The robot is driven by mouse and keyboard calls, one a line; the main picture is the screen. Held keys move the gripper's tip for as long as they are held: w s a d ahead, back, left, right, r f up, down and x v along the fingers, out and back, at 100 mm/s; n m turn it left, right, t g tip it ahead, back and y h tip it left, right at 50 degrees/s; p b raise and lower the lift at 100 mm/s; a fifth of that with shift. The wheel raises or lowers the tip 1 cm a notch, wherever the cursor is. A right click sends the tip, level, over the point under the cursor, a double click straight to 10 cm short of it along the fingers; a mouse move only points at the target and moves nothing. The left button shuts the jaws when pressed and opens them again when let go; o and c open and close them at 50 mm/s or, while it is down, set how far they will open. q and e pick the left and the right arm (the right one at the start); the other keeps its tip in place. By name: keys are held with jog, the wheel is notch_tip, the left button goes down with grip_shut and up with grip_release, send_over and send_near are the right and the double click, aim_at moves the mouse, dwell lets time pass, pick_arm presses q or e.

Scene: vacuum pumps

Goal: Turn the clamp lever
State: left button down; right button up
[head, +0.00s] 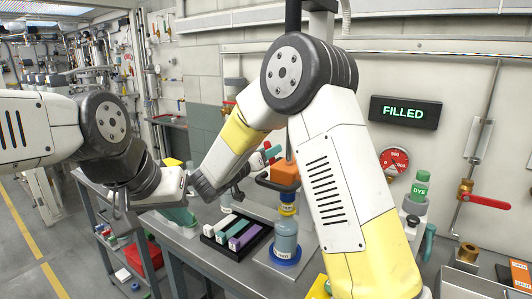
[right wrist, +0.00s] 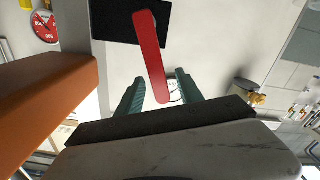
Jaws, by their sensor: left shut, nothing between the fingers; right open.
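The red clamp lever (right wrist: 150,52) hangs from a dark plate (right wrist: 128,24) in the right wrist view, tilted slightly. In the head view a small red part near my right gripper, likely the lever (head: 273,151), is partly hidden. My right gripper (right wrist: 160,78) is open, with its teal fingers on either side of the lever's lower end. I see gaps on both sides; contact is not clear. My left gripper (head: 182,218) is shut and empty, low over the bench's left part.
An orange block (right wrist: 45,95) stands close left of my right gripper; it also shows in the head view (head: 285,172). A blue-grey bottle (head: 286,238) and a black tray (head: 221,241) with coloured bars stand on the bench. A FILLED sign (head: 404,113) and gauge (head: 394,161) are on the wall.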

jog(key=shift+v, duration=0.95)
jog(key=shift+s+a, duration=0.1)
jog(key=v, duration=0.5)
jog(key=shift+s+a, duration=0.15)
jog(key=shift+s, duration=0.15)
